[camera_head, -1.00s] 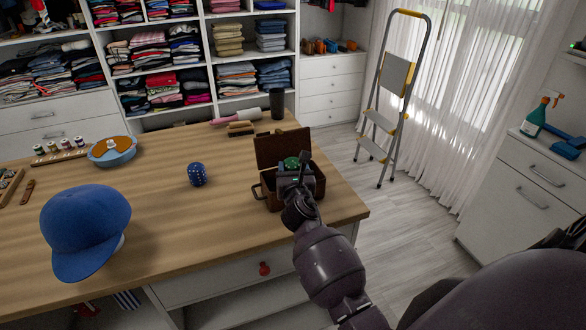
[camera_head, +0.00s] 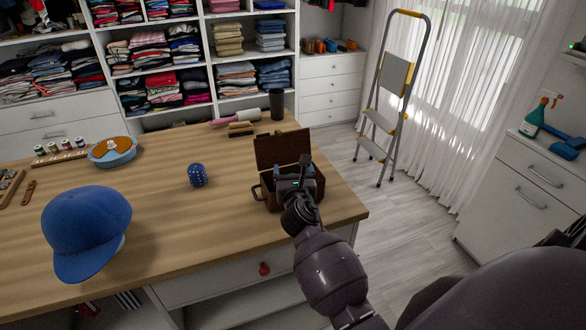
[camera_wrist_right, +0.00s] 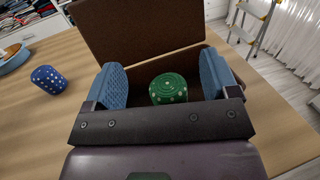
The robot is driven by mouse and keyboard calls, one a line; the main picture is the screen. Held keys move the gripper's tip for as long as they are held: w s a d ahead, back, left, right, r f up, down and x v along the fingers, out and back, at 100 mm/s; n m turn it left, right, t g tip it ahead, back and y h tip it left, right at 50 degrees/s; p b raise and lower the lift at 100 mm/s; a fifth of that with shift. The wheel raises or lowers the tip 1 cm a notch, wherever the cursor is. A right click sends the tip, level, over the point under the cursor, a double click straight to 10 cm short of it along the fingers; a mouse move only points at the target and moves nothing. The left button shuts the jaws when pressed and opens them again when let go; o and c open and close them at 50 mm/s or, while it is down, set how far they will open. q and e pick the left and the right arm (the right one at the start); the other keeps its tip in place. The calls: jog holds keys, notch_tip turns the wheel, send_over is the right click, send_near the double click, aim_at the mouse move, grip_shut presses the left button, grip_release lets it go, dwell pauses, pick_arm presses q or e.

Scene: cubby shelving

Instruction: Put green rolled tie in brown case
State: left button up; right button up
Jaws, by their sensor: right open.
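The brown case (camera_head: 281,149) stands open on the wooden table near its right end, lid raised at the back. In the right wrist view, its lid (camera_wrist_right: 140,30) rises behind the green rolled tie (camera_wrist_right: 168,88). The tie, green with pale dots, sits inside the case. My right gripper (camera_head: 294,171) is over the case. In the wrist view, its blue finger pads (camera_wrist_right: 163,72) are spread to either side of the tie, with gaps. The tie is hidden in the head view. My left gripper is not in view.
A blue dotted roll (camera_head: 197,174) stands left of the case. A blue cap (camera_head: 86,230) lies at the table's front left. Brushes (camera_head: 240,128) and a dark cup (camera_head: 277,105) are behind the case. The table's right edge is close to the case.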

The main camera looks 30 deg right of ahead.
jog(key=v, duration=1)
jog(key=s+a+f+m+g+y, duration=0.2)
jog(key=s+f+m+y, duration=0.2)
jog(key=s+f+m, duration=0.5)
jog(key=s+a+f+m+g+y, duration=0.2)
jog(key=s+f+m, duration=0.7)
jog(key=m, duration=1.1)
jog(key=s+a+y, duration=0.1)
jog(key=y, duration=0.1)
jog(key=shift+y, duration=0.3)
jog(key=shift+c, duration=0.5)
